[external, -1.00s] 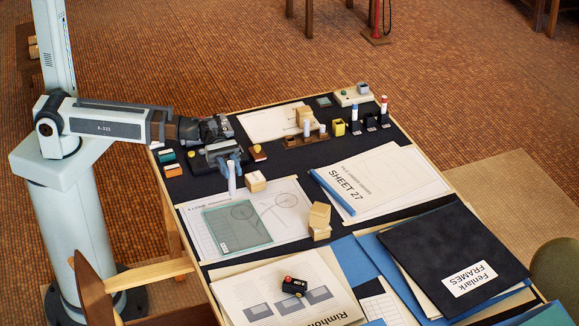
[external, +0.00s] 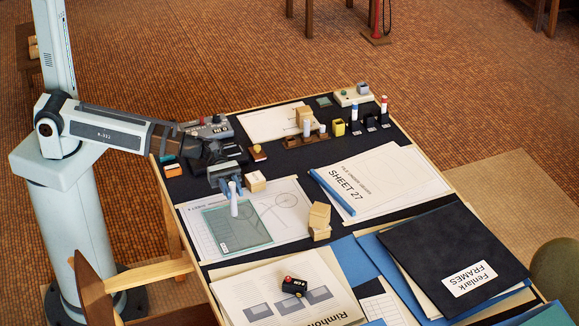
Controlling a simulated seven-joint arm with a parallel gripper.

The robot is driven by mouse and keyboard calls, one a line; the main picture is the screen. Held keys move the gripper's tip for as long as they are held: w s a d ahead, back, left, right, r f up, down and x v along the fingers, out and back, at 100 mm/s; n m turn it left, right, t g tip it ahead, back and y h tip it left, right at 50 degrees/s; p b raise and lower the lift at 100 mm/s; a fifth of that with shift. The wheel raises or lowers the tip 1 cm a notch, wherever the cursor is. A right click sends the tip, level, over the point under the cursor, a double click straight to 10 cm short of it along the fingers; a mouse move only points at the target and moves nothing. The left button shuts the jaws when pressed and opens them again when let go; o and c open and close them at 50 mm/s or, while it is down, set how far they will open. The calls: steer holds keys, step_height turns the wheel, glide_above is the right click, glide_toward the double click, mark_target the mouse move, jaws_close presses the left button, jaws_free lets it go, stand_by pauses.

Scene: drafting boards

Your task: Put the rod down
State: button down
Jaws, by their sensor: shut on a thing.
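My gripper (external: 229,184) is low over the near-left part of the drafting board (external: 285,168), with its blue-grey fingers shut on a white rod (external: 234,204). The rod is upright and sticks out below the fingers; its upper part is partly hidden by them. Its lower end appears over the sheet with the bicycle drawing (external: 287,205), beside the green translucent sheet (external: 222,232). I cannot tell whether the rod touches the surface.
Wooden blocks stand close right of the gripper (external: 255,182) and farther right (external: 319,216). A brown rack (external: 306,139) and upright capped markers (external: 384,108) stand at the back. A blue bar (external: 331,191) lies on the SHEET 27 paper.

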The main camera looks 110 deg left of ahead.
mark_target(234, 214)
steer(key=shift+f, duration=1.65)
steer(key=shift+f, duration=0.1)
steer(key=c, duration=0.9)
jaws_free()
steer(key=v, duration=1.2)
